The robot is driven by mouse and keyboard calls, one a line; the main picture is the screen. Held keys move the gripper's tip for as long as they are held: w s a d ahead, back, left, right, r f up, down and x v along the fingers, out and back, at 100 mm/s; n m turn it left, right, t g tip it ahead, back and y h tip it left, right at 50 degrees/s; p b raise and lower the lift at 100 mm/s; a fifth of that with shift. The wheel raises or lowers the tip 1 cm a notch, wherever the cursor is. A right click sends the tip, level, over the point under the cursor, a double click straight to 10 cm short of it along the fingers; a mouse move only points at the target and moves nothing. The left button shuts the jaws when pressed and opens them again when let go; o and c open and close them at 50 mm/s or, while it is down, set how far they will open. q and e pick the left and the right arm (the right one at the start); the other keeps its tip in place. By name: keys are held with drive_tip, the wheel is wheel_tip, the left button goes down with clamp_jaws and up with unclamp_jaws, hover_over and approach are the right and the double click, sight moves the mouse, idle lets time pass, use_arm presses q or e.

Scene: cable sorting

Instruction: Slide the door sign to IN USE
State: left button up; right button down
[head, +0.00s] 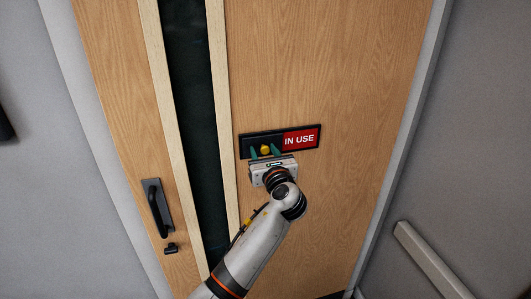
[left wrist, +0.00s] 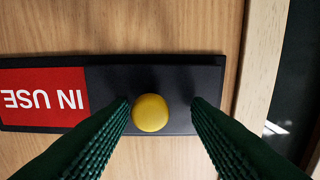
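The door sign (head: 247,142) is a black bar on the wooden door. Its right half shows a red panel reading IN USE (head: 300,140); its left half is black with a yellow knob (head: 265,150) on it. In the left wrist view the knob (left wrist: 150,113) appears upside down relative to the head view, beside the red panel (left wrist: 40,98). My left gripper (head: 265,153) is open at the sign, its green fingers on either side of the knob. The left-hand finger in the wrist view is close to the knob; contact is unclear. My right gripper is not in view.
The wooden door (head: 330,60) has a tall dark glass strip (head: 188,100) left of the sign. A black door handle (head: 157,207) and a small lock (head: 171,248) are at the lower left. A pale rail (head: 430,262) runs along the right wall.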

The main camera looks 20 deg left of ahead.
use_arm(q)
drive_tip(key=shift+s+d, duration=0.2)
drive_tip(key=shift+d, duration=0.05)
drive_tip(key=b+v, duration=0.3)
drive_tip(key=v, duration=0.8)
drive_tip(key=shift+s, duration=0.2)
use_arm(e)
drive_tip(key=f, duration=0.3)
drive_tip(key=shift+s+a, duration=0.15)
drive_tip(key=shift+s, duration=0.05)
use_arm(q)
drive_tip(key=shift+d, duration=0.1)
